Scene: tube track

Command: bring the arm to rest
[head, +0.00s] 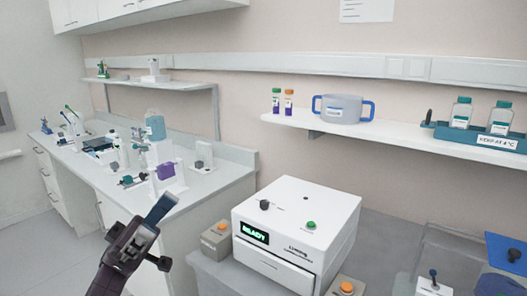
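My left gripper (160,208) rises from the bottom edge in the head view, in front of the bench at left. It is dark, with a blue-grey tip pointing up and right. Its fingers overlap from this side, so I cannot tell whether they are apart or together. I see no separate object clearly held in it. My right gripper is not in view.
A white machine (293,228) with a green READY display stands right of my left gripper, beside grey boxes with orange buttons (216,238). A white bench (205,182) with lab items is at left. A wall shelf (397,131) holds tubes, a blue-handled tub and bottles.

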